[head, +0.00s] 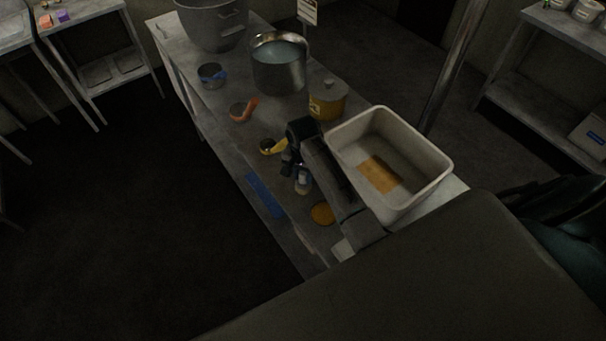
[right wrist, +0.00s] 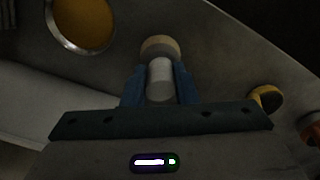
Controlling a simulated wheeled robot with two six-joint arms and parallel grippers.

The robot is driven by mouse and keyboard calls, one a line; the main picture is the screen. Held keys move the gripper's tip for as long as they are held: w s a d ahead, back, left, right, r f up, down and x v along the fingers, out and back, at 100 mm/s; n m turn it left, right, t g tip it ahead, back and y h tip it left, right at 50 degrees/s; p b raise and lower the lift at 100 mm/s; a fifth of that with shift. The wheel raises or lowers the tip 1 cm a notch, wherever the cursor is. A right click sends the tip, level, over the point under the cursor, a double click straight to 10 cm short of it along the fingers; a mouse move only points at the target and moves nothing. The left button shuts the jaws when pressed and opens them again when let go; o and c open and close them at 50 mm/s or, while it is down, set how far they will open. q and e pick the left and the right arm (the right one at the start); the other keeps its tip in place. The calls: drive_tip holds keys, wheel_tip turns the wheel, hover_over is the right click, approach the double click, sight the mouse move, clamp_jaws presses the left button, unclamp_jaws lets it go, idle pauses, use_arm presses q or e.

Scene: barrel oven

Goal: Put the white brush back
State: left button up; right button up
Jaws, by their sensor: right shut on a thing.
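The white brush (head: 303,184) is upright or nearly so at my right gripper (head: 296,171), over the near half of the long table. In the right wrist view, the blue fingers of my right gripper (right wrist: 158,88) are shut on the brush's white handle (right wrist: 160,78), and its round tan end (right wrist: 160,46) points away from the gripper. I cannot tell whether that end touches the table. My right forearm hides part of the tabletop. My left gripper is not in view.
A blue strip (head: 265,195) lies left of the brush and a round orange dish (head: 322,213) lies near it. A white tub (head: 436,178) stands to the right.

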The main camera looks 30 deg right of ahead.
drive_tip(key=shift+f, duration=0.7)
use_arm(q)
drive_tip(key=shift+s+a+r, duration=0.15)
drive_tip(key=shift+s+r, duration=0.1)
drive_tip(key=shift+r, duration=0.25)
use_arm(e)
drive_tip(key=shift+f, duration=0.1)
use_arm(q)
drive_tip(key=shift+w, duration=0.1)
use_arm(e)
drive_tip(key=shift+f, duration=0.15)
drive_tip(key=o, duration=0.9)
wheel_tip(320, 180, up, 10)
drive_tip(key=b, duration=0.3)
drive_tip(key=shift+a, duration=0.1)
drive_tip(key=shift+r+p, duration=0.7)
drive_tip(key=shift+r, duration=0.1)
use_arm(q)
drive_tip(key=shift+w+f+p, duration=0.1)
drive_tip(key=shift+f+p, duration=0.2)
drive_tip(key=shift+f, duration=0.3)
use_arm(e)
drive_tip(key=shift+r, duration=0.4)
